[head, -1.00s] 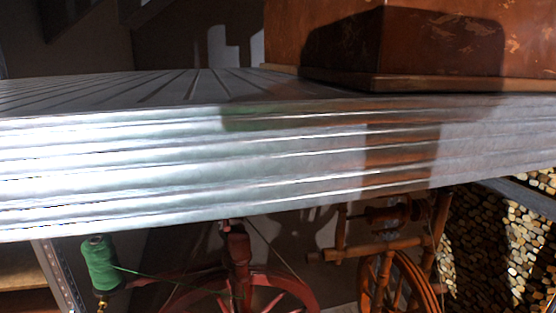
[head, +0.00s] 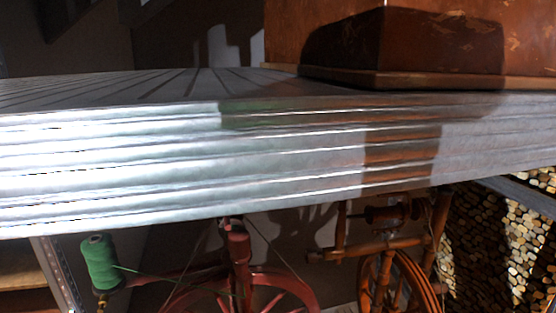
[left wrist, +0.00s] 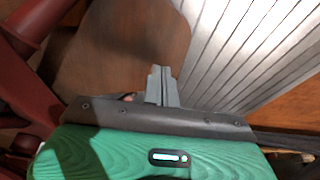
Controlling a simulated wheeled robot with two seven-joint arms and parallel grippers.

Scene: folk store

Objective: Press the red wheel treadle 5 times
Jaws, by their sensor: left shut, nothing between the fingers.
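The red spinning wheel (head: 238,262) shows at the bottom of the head view, cut off by the lower edge. Its treadle is not visible in the head view. In the left wrist view, dark red wooden parts (left wrist: 30,105) of it show at the left edge. A brown panel (left wrist: 125,40) lies beyond the fingers; I cannot tell whether it is the treadle. My left gripper (left wrist: 162,72) is shut and empty, with its fingertips over the brown panel; contact cannot be told. My right gripper is in neither view.
A ribbed metallic surface (head: 180,160) crosses the head view, with a brown wooden box (head: 450,50) above it. A green thread spool (head: 100,262) stands lower left. An orange-brown spinning wheel (head: 385,275) stands right of the red one. Stacked wood (head: 480,235) is at the right.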

